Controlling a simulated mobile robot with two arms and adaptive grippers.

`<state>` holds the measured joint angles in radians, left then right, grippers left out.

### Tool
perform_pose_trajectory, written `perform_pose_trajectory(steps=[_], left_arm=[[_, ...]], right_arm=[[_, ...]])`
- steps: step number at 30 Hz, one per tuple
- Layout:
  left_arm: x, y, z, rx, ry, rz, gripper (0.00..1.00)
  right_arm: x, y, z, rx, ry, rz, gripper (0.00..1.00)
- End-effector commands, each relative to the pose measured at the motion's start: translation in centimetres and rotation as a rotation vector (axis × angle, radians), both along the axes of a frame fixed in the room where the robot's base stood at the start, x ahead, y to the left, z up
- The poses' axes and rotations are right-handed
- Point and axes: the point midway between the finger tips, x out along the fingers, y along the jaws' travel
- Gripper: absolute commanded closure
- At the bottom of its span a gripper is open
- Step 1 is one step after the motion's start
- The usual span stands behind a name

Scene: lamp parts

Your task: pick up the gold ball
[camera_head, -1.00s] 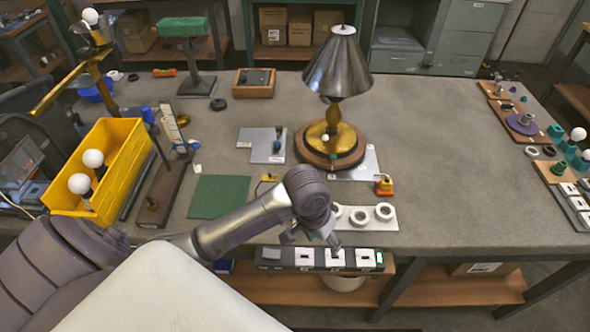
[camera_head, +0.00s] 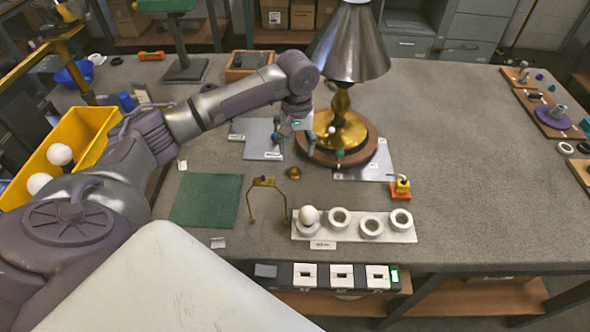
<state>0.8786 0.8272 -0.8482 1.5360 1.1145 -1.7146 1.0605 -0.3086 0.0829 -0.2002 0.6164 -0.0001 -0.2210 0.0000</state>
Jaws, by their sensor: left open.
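A small round gold piece (camera_head: 294,173), seemingly the gold ball, lies on the grey table in front of the lamp base. My left gripper (camera_head: 288,138) is open and points down above the right edge of the grey plate (camera_head: 257,150). It is behind and above the gold piece, apart from it, close to the left side of the lamp. A small blue ball (camera_head: 277,138) shows beside its fingers, partly hidden. I see nothing held. My right gripper is not in view.
The lamp (camera_head: 342,110) stands on a round wooden base right of my gripper. A thin gold wire frame (camera_head: 265,183) stands in front. A white holder (camera_head: 385,228) with a bulb (camera_head: 309,217) lies nearer. A green mat (camera_head: 205,200) is left. The table's right is mostly clear.

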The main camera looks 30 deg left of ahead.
Motion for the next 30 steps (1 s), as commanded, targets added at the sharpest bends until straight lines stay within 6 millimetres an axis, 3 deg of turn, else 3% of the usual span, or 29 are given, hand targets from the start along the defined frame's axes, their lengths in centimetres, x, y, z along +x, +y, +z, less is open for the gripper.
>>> perform_pose_trajectory(steps=[4, 11, 19, 28, 30], left_arm=[[0.0, 0.0, -2.2, 0.001, 0.001, 0.001, 0.4], [-0.1, 0.1, -3.9, 0.0, 0.001, 0.0, 0.4], [-0.3, 0.3, -7.7, 0.001, 0.0, -0.002, 0.4], [-0.3, 0.3, -8.3, 0.002, -0.003, -0.003, 0.4], [-0.3, 0.3, -8.3, 0.002, -0.003, -0.003, 0.5]], right_arm=[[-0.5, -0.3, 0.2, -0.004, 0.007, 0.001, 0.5], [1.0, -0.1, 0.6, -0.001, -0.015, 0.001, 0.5], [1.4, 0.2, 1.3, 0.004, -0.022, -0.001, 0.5], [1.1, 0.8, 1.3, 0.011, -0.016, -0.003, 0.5], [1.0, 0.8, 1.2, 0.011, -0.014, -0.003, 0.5]])
